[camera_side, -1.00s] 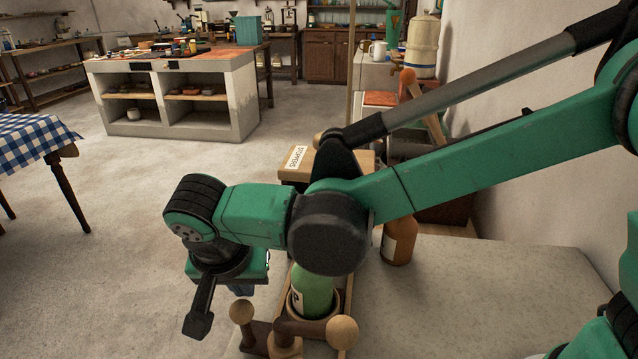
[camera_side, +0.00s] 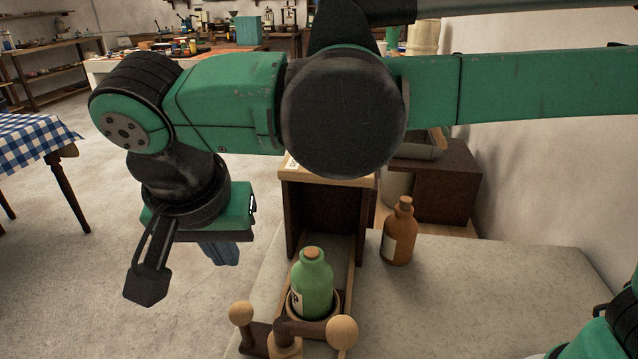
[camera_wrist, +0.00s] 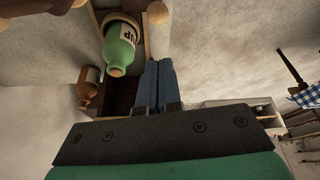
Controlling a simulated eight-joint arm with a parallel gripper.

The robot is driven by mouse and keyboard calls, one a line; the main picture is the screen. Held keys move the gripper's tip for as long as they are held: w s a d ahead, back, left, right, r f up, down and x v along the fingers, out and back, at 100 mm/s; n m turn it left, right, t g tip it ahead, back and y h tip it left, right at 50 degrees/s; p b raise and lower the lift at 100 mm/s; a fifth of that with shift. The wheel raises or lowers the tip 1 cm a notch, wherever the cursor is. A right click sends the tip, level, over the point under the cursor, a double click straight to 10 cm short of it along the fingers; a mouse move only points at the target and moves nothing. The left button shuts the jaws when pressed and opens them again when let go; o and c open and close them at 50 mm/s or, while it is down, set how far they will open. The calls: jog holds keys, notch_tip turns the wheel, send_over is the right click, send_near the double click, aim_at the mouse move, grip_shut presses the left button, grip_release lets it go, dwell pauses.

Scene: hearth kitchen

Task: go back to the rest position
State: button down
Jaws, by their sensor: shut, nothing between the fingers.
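My gripper (camera_side: 222,252) hangs over the left edge of the stone counter, beside a wooden rack and above the floor. Its blue fingers (camera_wrist: 157,84) are shut together with nothing between them in the wrist view. My arm stretches across the top of the side view from the right. The gripper is apart from the green corked bottle (camera_side: 313,284), which stands upright in a round wooden holder on the rack.
A brown corked bottle (camera_side: 398,236) stands on the grey counter (camera_side: 490,290) behind the green one. A dark wooden box (camera_side: 326,218) rises at the rack's far end. Round wooden knobs (camera_side: 341,332) stand at the front. A checked-cloth table (camera_side: 30,140) is at far left.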

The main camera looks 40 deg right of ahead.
jog(key=s+d+f+n+t+y, duration=0.1)
jog(key=d+f+n+t, duration=0.1)
jog(key=d, duration=1)
jog(key=s+d+f+n+t+y, duration=0.1)
jog(key=d+n, duration=0.3)
jog(key=d, duration=0.8)
jog(key=shift+s+d+f+n+t, duration=0.15)
jog(key=shift+s+f+n+t, duration=0.25)
jog(key=shift+s+f, duration=0.35)
